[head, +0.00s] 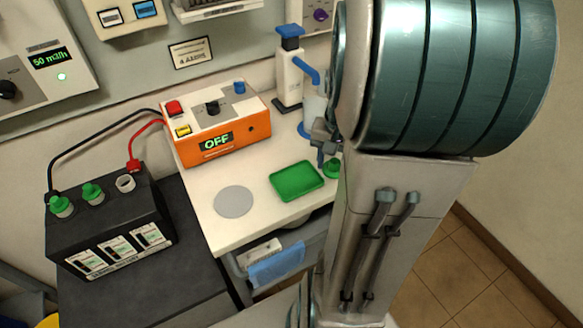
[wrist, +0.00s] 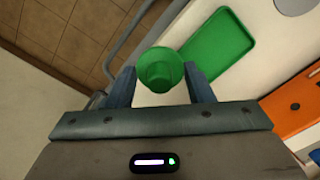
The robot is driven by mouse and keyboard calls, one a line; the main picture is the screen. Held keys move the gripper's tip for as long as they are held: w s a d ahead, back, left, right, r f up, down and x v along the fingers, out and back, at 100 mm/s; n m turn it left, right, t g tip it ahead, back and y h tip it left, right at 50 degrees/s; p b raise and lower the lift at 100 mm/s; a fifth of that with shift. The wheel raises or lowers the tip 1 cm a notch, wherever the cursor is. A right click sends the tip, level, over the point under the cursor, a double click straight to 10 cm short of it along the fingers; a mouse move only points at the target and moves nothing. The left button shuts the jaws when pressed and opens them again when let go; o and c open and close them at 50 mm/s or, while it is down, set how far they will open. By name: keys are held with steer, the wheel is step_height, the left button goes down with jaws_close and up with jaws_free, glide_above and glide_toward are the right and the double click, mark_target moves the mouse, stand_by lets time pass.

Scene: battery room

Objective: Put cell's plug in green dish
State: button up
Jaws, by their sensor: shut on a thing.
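The green plug (wrist: 160,70) is between the two fingers of my gripper (wrist: 161,85) in the wrist view. My gripper is shut on it. In the head view the plug (head: 332,168) shows just right of the green dish (head: 297,180), partly beside my arm. The dish is a shallow rectangular tray on the white bench; it also shows in the wrist view (wrist: 217,45), beside the plug, and looks empty. The black battery (head: 108,215) stands at the left with two green plugs (head: 62,206) (head: 92,193) on top and one open white-rimmed hole (head: 125,183).
An orange charger (head: 225,150) reading OFF stands behind the dish, with black and red cables to the battery. A grey disc (head: 233,202) lies left of the dish. A blue-topped bottle (head: 290,75) stands at the back. A blue cloth (head: 276,266) hangs at the bench front.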

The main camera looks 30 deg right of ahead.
steer(key=p, duration=0.1)
glide_above(296, 181)
step_height(296, 181, down, 6)
steer(key=shift+f+p, duration=0.3)
steer(key=shift+f, duration=1.75)
steer(key=shift+f, duration=0.15)
steer(key=o, duration=0.9)
steer(key=shift+o, duration=0.2)
